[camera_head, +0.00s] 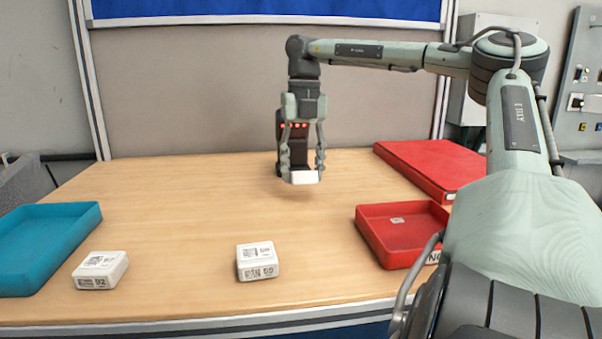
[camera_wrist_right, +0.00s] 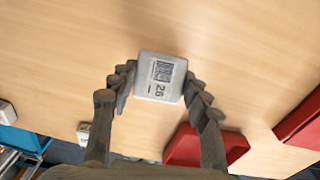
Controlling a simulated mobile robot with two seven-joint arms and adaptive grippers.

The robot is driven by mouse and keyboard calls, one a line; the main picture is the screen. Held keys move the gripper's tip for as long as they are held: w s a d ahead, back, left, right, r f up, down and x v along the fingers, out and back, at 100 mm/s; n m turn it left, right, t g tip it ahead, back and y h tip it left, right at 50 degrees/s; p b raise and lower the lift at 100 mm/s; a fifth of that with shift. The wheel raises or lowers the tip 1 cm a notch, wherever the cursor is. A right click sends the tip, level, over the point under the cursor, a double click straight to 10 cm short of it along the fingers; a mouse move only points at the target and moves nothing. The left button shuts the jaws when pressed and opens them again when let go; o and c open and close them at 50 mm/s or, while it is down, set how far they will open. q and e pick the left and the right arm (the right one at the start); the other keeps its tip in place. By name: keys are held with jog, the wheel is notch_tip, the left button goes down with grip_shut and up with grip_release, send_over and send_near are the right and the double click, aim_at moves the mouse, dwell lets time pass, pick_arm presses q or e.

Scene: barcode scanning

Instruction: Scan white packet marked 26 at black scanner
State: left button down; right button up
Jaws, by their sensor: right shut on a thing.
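My right gripper (camera_head: 303,172) is shut on the white packet (camera_head: 305,178) and holds it above the table, in front of the black scanner (camera_head: 282,132). In the right wrist view, the white packet (camera_wrist_right: 160,80) shows a square code and the number 26, held between the fingers of the right gripper (camera_wrist_right: 160,88). The scanner shows a row of red lights, and my gripper hides part of it in the head view. My left gripper is not in view.
Two other white packets lie on the table, one at the front left (camera_head: 100,270) and one at the front middle (camera_head: 257,262). A blue tray (camera_head: 50,215) is at the left. A red tray (camera_head: 385,255) and a large flat red box (camera_head: 430,165) are at the right.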

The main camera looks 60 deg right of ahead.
jog(key=s+a+r+b, duration=0.1)
jog(key=s+a+r, duration=0.6)
jog(key=a+r, duration=0.1)
jog(key=shift+a+r, duration=0.15)
jog(key=shift+r, duration=0.1)
